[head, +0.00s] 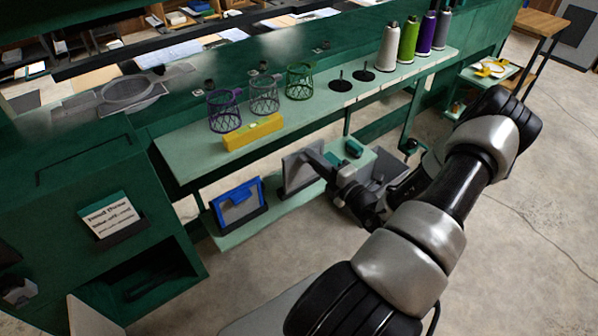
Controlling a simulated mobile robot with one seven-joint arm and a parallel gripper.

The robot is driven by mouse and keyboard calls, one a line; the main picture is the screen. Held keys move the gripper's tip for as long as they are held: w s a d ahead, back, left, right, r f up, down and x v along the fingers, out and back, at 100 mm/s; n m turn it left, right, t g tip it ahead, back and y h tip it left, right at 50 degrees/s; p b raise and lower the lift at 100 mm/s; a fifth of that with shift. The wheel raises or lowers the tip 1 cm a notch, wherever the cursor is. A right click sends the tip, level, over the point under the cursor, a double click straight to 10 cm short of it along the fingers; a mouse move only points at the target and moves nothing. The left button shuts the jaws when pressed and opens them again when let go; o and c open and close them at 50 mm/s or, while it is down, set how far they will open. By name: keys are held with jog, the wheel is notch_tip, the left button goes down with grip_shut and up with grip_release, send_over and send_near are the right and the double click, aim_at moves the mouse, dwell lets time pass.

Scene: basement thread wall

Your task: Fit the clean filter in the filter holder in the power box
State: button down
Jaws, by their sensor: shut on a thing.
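My gripper (318,162) reaches over the lower shelf and is shut on a flat grey-framed panel (300,173), which looks like a filter. The panel stands nearly upright at the shelf, and I cannot tell whether it touches it. A blue-framed filter (238,206) with a grey face stands tilted on the lower shelf to the left. I cannot tell from marks which one is clean. The green cabinet (60,190) at the left, seemingly the power box, has a dark opening (150,280) low in its front. The filter holder is not clearly visible.
The upper shelf (185,160) above the filters carries a yellow block (253,132), wire baskets (264,95) and thread cones (409,40). A sign (112,215) is on the cabinet front. A teal object (354,148) lies beside my gripper. Floor (530,230) is open at right.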

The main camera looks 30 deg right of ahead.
jog(key=s+d+p, duration=0.1)
jog(key=s+p, duration=0.1)
jog(key=s, duration=1.2)
dwell(1.1)
